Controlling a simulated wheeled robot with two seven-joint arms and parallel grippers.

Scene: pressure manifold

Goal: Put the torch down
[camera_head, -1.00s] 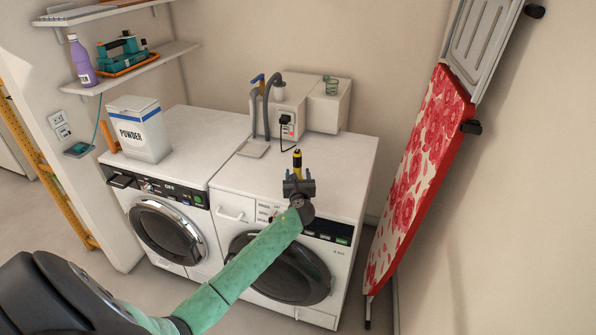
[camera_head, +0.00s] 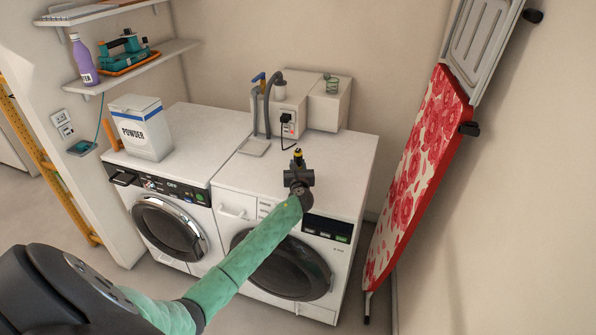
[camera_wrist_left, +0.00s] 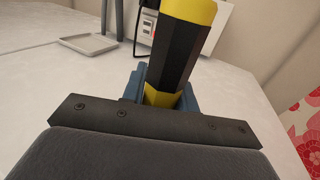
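The torch (camera_head: 298,155) is black with yellow ends. In the head view only its upper end shows above my left gripper (camera_head: 299,172), which hides the rest. In the left wrist view the torch (camera_wrist_left: 178,55) stands close to upright between the blue-grey fingers of my left gripper (camera_wrist_left: 165,90), which is shut on it. The gripper is over the white top of the right washing machine (camera_head: 330,165), near its front edge. I cannot tell whether the torch touches the top. My right gripper is not in view.
A small tray (camera_head: 253,147), a grey hose (camera_head: 268,110) and a white wall box with a socket (camera_head: 289,122) are at the back of the machine top. The powder box (camera_head: 141,128) stands on the left machine. An ironing board (camera_head: 418,180) leans at the right. The right part of the top is clear.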

